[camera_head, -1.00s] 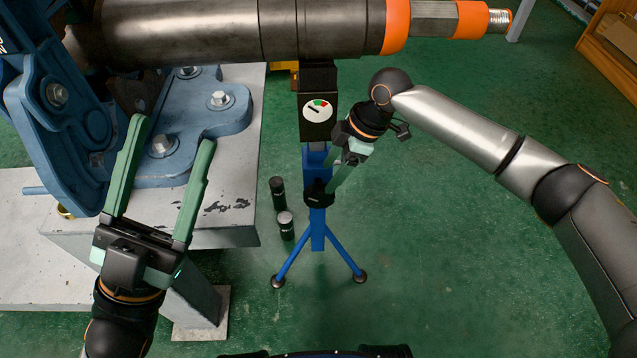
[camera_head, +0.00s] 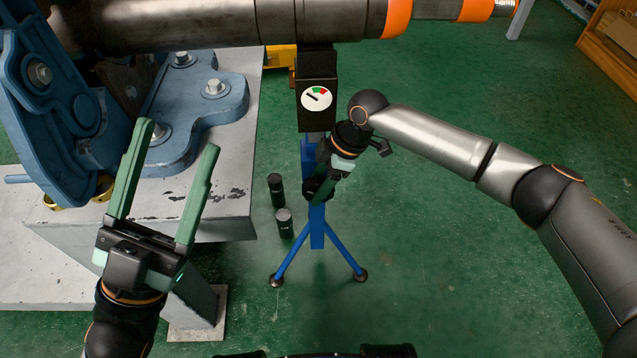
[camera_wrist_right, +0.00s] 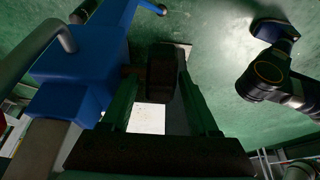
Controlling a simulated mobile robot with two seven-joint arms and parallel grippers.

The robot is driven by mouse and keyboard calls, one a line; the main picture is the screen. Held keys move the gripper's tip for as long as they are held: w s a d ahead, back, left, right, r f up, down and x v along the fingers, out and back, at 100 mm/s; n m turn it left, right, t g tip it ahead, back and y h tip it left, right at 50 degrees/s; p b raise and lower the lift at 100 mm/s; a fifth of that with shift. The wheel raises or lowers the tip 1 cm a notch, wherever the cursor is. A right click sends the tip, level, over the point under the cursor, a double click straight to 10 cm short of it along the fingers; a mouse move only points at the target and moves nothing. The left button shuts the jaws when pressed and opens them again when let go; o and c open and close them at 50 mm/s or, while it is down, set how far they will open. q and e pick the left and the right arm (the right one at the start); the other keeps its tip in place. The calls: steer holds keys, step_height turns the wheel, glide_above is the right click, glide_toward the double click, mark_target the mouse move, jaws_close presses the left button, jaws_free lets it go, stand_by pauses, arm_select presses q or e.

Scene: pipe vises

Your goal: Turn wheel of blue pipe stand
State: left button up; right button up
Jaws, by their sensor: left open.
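The blue pipe stand (camera_head: 317,232) stands on the floor at the centre of the head view, under the big pipe. Its black head carries a white dial (camera_head: 316,98) with green and red marks. The black wheel (camera_wrist_right: 161,72) on its blue column shows in the right wrist view between my right fingers, which lie either side of it. I cannot tell whether they press on it. In the head view my right gripper (camera_head: 319,188) is at the column's middle and largely hides the wheel. My left gripper (camera_head: 183,138) is open and empty, in front of the grey worktop.
A grey metal pipe (camera_head: 190,20) with orange bands crosses the top. A blue vise (camera_head: 65,95) is bolted to the grey worktop (camera_head: 225,205) at left. Two black cylinders (camera_head: 285,223) stand on the floor beside the stand. The green floor at right is free below my arm.

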jaws_close()
steer(key=shift+y, duration=0.4)
steer(key=shift+d+f+y, duration=0.1)
steer(key=shift+d+y, duration=0.05)
steer(key=shift+y, duration=0.75)
steer(key=shift+d+f+y+b, duration=0.2)
steer(key=shift+y+b, duration=0.3)
steer(key=shift+y, duration=0.2)
steer(key=y+b, duration=0.2)
steer(key=b, duration=0.1)
steer(key=shift+d, duration=0.1)
steer(key=shift+r+y+b, duration=0.15)
steer(key=shift+y+b, duration=0.35)
steer(key=shift+y, duration=0.1)
